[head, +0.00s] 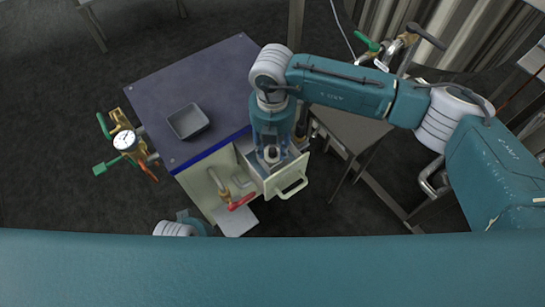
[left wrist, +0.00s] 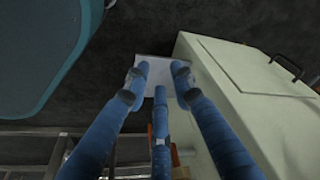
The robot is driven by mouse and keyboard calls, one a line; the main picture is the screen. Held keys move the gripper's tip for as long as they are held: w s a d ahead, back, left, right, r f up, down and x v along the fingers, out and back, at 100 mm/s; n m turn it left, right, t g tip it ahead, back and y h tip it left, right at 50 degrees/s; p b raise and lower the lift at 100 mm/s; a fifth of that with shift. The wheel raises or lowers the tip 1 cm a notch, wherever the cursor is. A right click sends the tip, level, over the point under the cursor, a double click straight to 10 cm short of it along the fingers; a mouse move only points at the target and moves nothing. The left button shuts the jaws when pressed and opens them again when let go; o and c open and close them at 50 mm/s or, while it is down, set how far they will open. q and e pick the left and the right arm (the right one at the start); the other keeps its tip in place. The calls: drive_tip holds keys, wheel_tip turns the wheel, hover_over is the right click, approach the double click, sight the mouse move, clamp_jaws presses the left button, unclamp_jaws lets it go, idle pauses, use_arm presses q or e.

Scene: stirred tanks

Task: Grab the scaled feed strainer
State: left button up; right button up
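My right gripper (head: 270,155) points down into an open pale drawer (head: 290,182) at the front of the bench. A small round piece with a dark top and light rim shows between its fingers. I cannot tell whether this is the strainer or whether the fingers touch it. No other thing is clearly the scaled feed strainer. My left gripper (left wrist: 158,80) has its three fingers spread and empty in the left wrist view, above a pale flat plate (left wrist: 155,62). In the head view only part of the left arm shows at the bottom.
A grey tray (head: 188,121) sits on the dark bench top (head: 225,75). A red-handled valve (head: 236,201) sticks out beside the drawer. A gauge with brass fittings (head: 124,140) is at the left. A dark side table (head: 350,128) stands right of the bench.

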clamp_jaws()
drive_tip(key=shift+r, duration=0.2)
